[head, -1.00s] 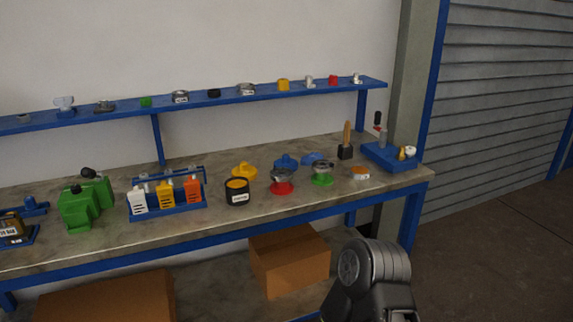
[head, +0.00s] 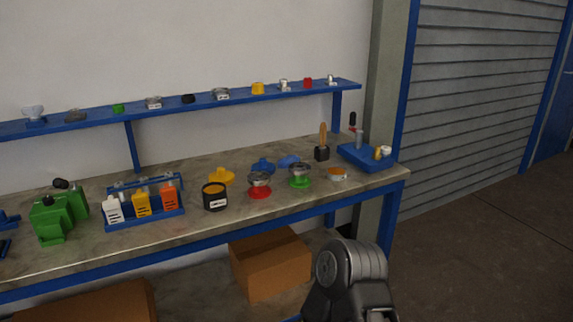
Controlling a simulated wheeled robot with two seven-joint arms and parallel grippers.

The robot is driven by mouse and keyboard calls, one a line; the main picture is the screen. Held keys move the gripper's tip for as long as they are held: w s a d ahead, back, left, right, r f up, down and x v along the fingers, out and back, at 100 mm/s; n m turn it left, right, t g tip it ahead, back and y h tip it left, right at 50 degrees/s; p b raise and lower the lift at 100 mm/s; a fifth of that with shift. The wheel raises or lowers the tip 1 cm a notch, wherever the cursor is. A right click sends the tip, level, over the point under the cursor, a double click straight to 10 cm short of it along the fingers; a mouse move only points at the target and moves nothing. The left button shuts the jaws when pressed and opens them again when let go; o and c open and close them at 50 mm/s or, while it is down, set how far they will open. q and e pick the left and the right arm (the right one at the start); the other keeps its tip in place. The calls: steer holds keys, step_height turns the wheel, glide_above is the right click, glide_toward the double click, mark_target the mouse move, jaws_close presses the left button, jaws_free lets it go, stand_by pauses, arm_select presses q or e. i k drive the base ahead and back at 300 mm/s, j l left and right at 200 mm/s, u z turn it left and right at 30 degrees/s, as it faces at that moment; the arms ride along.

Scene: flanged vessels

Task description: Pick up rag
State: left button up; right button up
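A small, low, crumpled-looking blue piece (head: 289,160) lies on the workbench (head: 245,222), towards its right end. It looks like the rag, but it is too small to be sure. It lies behind the green flanged vessel (head: 300,180) and to the right of a blue flanged part (head: 263,166). Nothing holds it. A dark grey link of my own arm shows at the bottom, in front of the bench. Neither gripper is in view.
A red flanged vessel (head: 259,190), a black tin (head: 215,200) and an orange-topped dish (head: 338,174) stand near the rag. A blue shelf (head: 200,106) runs above. Cardboard boxes (head: 270,263) stand below.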

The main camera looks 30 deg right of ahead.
mark_target(284, 163)
steer(key=i+l, duration=0.1)
steer(key=l, duration=0.75)
steer(key=i+l, duration=0.15)
steer(key=l, duration=0.3)
steer(key=i+l, duration=0.1)
steer(key=l, duration=0.3)
steer(key=l+u, duration=0.15)
steer(key=l, duration=0.25)
steer(key=u, duration=1.1)
steer(key=i+l, duration=0.05)
